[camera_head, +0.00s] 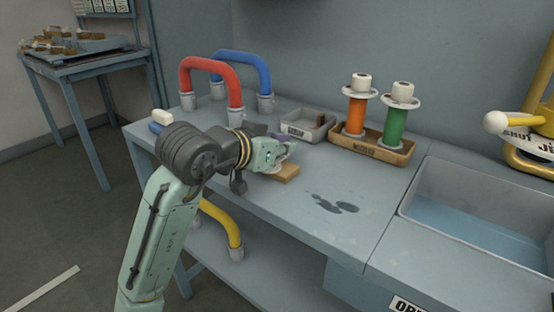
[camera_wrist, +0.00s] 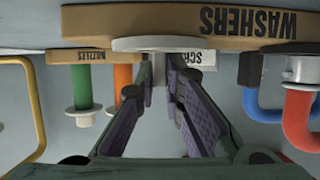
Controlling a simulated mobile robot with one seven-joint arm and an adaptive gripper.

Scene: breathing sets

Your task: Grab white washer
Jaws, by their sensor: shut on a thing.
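The white washer shows in the wrist view as a pale flat disc (camera_wrist: 140,44) with a short stem, against the tan holder marked WASHERS (camera_wrist: 200,20). My gripper (camera_wrist: 160,68) has its fingertips closed at the washer's stem. In the head view my gripper (camera_head: 284,154) is low over the bench, just above the tan holder (camera_head: 287,173). There the gripper mostly hides the washer, with only a pale edge showing. I cannot tell whether the washer is clear of the holder.
Behind my gripper stand a grey scrap tray (camera_head: 300,133) and a nozzle tray (camera_head: 400,153) with orange and green nozzles. Red (camera_head: 212,64) and blue (camera_head: 250,58) hoses arch at the back left. A sink (camera_head: 470,240) lies right. The bench front right of my gripper is clear apart from dark stains.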

